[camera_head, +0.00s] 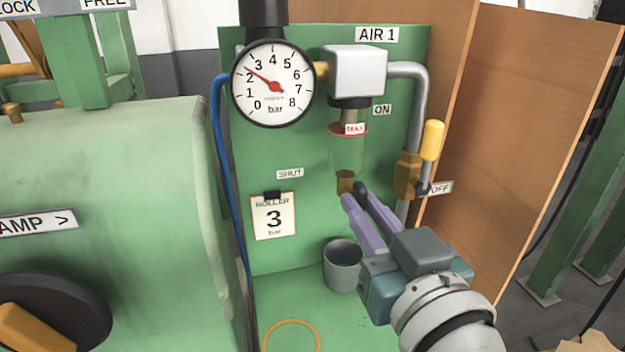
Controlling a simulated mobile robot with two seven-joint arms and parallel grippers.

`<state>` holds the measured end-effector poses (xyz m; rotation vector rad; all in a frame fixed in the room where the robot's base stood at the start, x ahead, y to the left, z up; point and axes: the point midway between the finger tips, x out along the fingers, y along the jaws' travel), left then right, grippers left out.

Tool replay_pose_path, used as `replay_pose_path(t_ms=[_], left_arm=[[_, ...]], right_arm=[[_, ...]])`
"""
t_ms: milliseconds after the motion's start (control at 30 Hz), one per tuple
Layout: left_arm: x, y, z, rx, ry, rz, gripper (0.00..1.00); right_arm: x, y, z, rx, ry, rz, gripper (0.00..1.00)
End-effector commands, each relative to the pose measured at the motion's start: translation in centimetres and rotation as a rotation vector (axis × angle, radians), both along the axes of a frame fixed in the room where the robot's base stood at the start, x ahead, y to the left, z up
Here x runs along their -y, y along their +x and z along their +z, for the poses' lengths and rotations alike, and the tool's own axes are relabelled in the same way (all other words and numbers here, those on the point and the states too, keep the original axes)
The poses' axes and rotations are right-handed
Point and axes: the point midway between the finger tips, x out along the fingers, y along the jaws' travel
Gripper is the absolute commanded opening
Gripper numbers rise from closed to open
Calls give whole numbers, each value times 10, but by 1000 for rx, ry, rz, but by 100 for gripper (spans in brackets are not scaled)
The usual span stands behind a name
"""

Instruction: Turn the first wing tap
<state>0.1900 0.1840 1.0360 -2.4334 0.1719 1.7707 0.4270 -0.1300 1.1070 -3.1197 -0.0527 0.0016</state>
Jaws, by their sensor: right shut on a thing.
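Under the clear filter bowl (346,155) on the green AIR 1 panel sits a small brass fitting (345,180). The wing tap is at this fitting, mostly hidden by my fingers, so its angle cannot be told. My right gripper (355,194) reaches up from the lower right, its purple fingers closed at the tap just below the brass. A SHUT label (290,173) is to the left of the fitting. My left gripper is not in view.
A pressure gauge (273,83) reads a little above 2 bar. A grey cup (342,266) stands below. A wooden board (525,130) bounds the right.

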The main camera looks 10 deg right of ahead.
Motion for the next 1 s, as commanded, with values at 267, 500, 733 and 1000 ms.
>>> replay_pose_path(t_ms=[267, 500, 733, 1000], left_arm=[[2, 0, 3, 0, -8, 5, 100], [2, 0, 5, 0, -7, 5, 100], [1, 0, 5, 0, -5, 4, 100], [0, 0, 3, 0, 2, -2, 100]], right_arm=[[1, 0, 1, -2, 138, 0, 0], [2, 0, 1, -10, 352, 0, 0], [3, 1, 0, -16, 571, 1, 0], [4, 1, -1, -25, 828, 0, 0]])
